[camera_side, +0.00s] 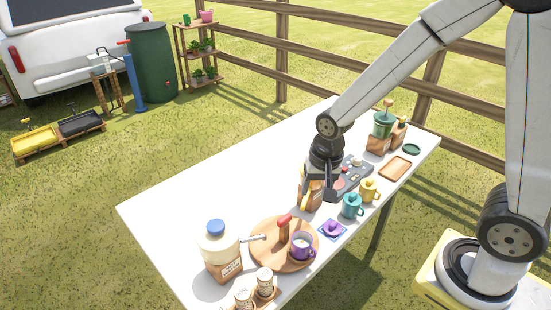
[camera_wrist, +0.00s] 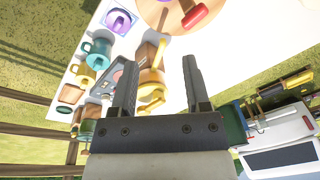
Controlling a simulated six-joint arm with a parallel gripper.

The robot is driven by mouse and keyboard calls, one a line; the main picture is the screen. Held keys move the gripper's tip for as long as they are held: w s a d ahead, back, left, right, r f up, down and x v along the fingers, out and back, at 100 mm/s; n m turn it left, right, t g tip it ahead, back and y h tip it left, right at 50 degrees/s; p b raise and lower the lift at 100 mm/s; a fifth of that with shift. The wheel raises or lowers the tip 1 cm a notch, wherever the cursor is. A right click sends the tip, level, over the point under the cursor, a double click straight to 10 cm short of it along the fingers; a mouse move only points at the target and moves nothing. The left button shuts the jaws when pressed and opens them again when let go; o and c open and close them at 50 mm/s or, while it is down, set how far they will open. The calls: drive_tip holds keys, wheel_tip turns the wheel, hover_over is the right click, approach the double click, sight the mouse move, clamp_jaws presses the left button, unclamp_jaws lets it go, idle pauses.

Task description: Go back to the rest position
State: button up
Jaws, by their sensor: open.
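An orange-yellow item (camera_wrist: 151,87) shows near the left finger there. From the side view I cannot tell whether a finger touches it.
The white table (camera_side: 180,210) is clear at its left and back. A green grinder (camera_side: 383,124) stands behind.

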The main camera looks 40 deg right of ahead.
drive_tip(key=s+d+r+n+t, duration=0.1)
drive_tip(key=s+n, duration=0.5)
drive_tip(key=n, duration=0.1)
drive_tip(key=shift+d+r+n, duration=0.15)
drive_tip(key=shift+d+n, duration=0.25)
